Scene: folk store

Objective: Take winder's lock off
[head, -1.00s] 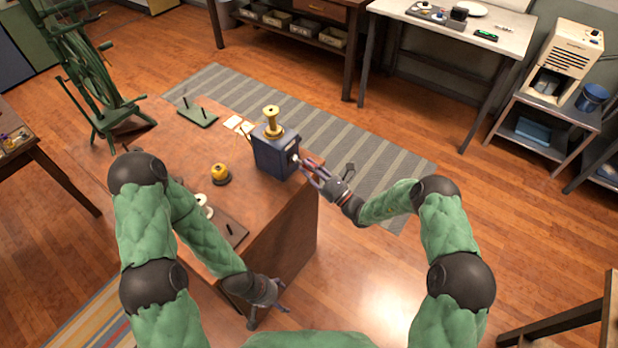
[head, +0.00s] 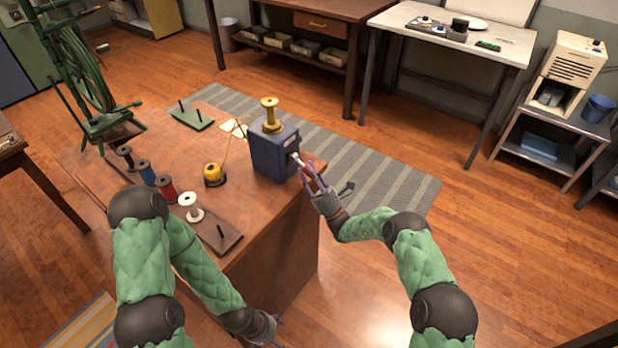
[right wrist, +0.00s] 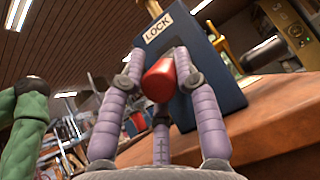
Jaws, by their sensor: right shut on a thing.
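The winder (head: 270,155) is a dark blue box with a brass spool (head: 270,115) on top, near the right edge of the wooden table. In the right wrist view the winder's blue face (right wrist: 185,45) carries a label reading LOCK (right wrist: 158,27). A red knob (right wrist: 158,80) sticks out below the label. My right gripper (head: 310,178) is at the winder's right side, its fingers (right wrist: 160,85) closed around the red knob. My left gripper (head: 274,330) hangs low by the table's front side, partly cut off by the frame; its fingers are unclear.
A yellow ball of yarn (head: 213,172) on a dark stand is left of the winder, with a yellow strand rising toward it. Several spools stand at the table's left, including a white one (head: 190,207). A green spinning wheel (head: 85,70) stands behind.

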